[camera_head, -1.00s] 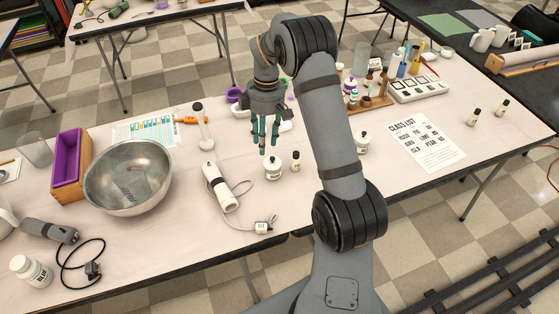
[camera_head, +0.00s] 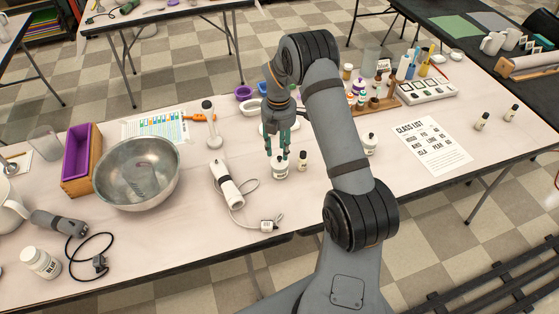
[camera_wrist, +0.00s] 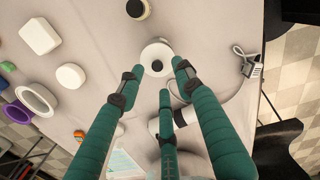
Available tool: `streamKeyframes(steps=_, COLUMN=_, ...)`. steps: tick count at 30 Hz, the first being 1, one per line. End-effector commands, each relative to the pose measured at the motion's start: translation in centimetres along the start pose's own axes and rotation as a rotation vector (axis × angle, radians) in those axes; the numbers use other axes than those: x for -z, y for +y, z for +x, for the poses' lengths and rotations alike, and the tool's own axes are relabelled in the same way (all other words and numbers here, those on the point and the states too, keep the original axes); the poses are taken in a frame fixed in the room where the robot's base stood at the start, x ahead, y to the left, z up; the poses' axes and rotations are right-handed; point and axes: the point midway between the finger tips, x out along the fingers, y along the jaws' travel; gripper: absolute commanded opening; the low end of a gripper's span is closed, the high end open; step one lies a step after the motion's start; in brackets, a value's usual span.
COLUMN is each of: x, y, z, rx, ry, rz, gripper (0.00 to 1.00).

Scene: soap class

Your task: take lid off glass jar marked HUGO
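A white lidded jar (camera_head: 280,170) with a dark label stands upright near the table's front edge; the name on it is too small to read. Its round pale lid with a dark knob (camera_wrist: 157,57) shows in the wrist view. My gripper (camera_head: 278,153) points down just above this jar, its green fingers open and empty. In the wrist view, the spread fingertips (camera_wrist: 157,80) are near the lid, with no clear contact.
A small dark-capped bottle (camera_head: 302,161) stands close to the jar's right. A white corded device (camera_head: 229,187) lies to its left, with a metal bowl (camera_head: 137,174) farther left. A rack of bottles (camera_head: 376,104) and a class list sheet (camera_head: 431,145) are on the right.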

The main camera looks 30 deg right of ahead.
Motion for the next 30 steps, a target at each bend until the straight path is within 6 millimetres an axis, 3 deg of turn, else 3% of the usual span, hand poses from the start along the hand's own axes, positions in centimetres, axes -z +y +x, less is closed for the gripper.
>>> streamKeyframes(steps=7, x=-0.4, y=0.1, z=3.0, rx=0.002, ry=0.001, rz=0.002, gripper=0.35)
streamKeyframes(steps=16, x=-0.4, y=0.1, z=3.6, rx=0.0, ry=0.0, rz=0.002, gripper=0.35)
streamKeyframes(steps=30, x=-0.4, y=0.1, z=3.5, rx=0.0, ry=0.0, rz=0.003, gripper=0.07)
